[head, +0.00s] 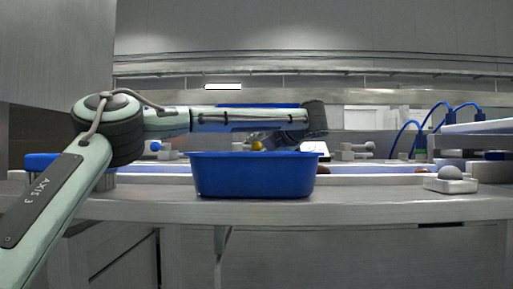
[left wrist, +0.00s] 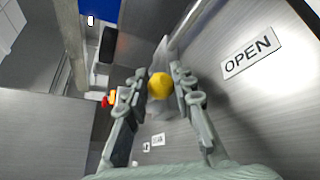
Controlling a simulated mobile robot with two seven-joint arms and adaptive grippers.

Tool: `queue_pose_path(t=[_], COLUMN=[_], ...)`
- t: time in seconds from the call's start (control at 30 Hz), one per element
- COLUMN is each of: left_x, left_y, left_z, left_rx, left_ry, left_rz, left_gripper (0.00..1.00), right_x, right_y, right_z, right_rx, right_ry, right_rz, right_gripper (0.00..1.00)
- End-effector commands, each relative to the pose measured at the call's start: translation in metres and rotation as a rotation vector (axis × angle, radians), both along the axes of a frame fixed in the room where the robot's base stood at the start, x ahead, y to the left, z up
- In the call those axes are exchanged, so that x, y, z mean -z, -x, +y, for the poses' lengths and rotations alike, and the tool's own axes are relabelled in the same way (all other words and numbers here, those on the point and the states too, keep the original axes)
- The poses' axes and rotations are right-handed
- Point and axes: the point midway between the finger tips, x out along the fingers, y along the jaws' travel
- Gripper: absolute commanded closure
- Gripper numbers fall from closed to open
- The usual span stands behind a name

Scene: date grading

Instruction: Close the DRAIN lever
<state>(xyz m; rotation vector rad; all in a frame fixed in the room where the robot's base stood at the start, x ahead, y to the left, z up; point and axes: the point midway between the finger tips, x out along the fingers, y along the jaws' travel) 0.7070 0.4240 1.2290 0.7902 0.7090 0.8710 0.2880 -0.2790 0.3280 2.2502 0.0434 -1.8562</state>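A round yellow knob (left wrist: 160,86), which looks like the lever's end, shows in the left wrist view beside a metal panel with an OPEN label (left wrist: 251,52). A grey metal piece runs up behind it. My left gripper (left wrist: 157,80) has one finger on each side of the knob, with a narrow gap visible at both sides. In the head view the yellow knob (head: 257,146) shows just above a blue tub's rim, next to my left gripper (head: 272,139), which the tub partly hides. No DRAIN wording is readable. My right gripper is not in view.
The blue tub (head: 255,178) stands on the grey bench's front edge, in front of my left gripper. A white block with a grey dome (head: 451,180) sits at the right. Blue hoses (head: 437,118) stand behind. A small red and yellow item (left wrist: 108,99) shows in the left wrist view.

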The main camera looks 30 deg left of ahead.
Motion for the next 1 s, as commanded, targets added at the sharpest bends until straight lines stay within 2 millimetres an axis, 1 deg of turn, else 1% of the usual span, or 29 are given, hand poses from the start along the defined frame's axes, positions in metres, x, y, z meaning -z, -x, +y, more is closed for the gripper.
queue_pose_path(t=[0.03, 0.13, 0.17, 0.37, 0.57, 0.77, 1.0], left_x=[0.001, 0.001, 0.001, 0.001, 0.0, -0.001, 0.001], left_y=[0.0, 0.0, 0.0, 0.0, 0.004, 0.012, 0.023], left_z=[0.0, 0.0, 0.0, -0.001, -0.002, -0.005, -0.007], left_rx=[0.001, 0.002, 0.002, 0.011, 0.072, 0.204, 0.423], left_ry=[0.001, 0.002, 0.002, 0.002, 0.001, 0.002, 0.006], left_rz=[0.001, 0.002, 0.002, 0.001, -0.001, -0.001, 0.0], left_gripper=[0.86, 0.99, 1.0, 1.0, 1.0, 1.0, 1.0], right_x=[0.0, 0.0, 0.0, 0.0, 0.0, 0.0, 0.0], right_y=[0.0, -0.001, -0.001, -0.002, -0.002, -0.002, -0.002], right_z=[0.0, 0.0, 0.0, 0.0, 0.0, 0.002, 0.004], right_rx=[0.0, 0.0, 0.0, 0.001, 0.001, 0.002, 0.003], right_ry=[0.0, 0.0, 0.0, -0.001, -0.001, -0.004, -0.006], right_rz=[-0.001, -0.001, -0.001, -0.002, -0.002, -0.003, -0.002], right_gripper=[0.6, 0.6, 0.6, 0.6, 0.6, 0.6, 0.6])
